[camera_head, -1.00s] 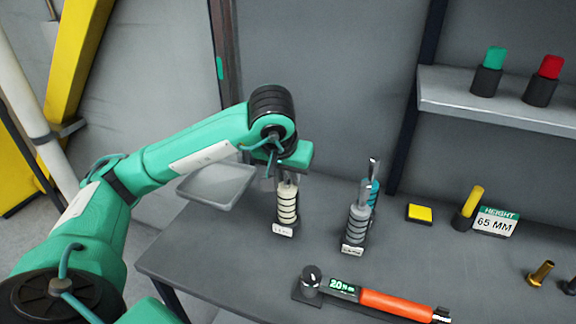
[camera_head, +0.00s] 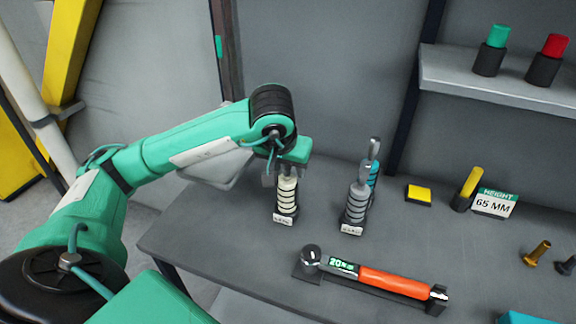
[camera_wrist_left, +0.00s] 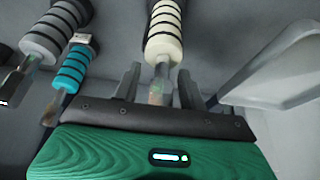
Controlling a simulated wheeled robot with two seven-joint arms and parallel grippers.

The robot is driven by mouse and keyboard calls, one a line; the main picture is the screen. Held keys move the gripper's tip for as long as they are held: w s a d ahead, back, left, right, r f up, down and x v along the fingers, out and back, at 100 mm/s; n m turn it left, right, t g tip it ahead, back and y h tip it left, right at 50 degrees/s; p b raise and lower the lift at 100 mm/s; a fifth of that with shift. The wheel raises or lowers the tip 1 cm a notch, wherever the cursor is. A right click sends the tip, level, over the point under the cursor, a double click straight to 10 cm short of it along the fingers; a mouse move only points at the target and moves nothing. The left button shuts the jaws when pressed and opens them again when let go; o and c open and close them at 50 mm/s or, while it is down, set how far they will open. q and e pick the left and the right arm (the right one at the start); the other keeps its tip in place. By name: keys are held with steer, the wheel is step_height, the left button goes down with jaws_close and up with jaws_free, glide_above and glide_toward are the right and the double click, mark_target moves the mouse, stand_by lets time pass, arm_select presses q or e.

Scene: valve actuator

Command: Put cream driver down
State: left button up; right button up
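The cream driver (camera_head: 286,193) has a cream handle with black rings. It appears to stand upright on the grey table, with a small white label at its foot. My left gripper (camera_head: 281,168) is directly above it, around its metal shaft. In the left wrist view the two fingers (camera_wrist_left: 158,86) lie on either side of the shaft, with a visible gap on each side. The cream handle (camera_wrist_left: 163,35) extends beyond the fingertips. The handle's foot is cut off in that view. My right gripper is not in view.
A grey driver (camera_head: 356,203) and a teal driver (camera_head: 373,172) stand to the right. A grey tray (camera_head: 218,172) is partly hidden behind my left arm. An orange-handled torque wrench (camera_head: 395,284) lies in front. A yellow block (camera_head: 419,193) and height sign (camera_head: 494,204) stand farther right.

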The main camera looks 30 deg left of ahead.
arm_select(q)
steer(key=shift+r, duration=0.2)
steer(key=shift+s+r, duration=0.1)
steer(key=shift+r, duration=0.25)
steer(key=v, duration=1.1)
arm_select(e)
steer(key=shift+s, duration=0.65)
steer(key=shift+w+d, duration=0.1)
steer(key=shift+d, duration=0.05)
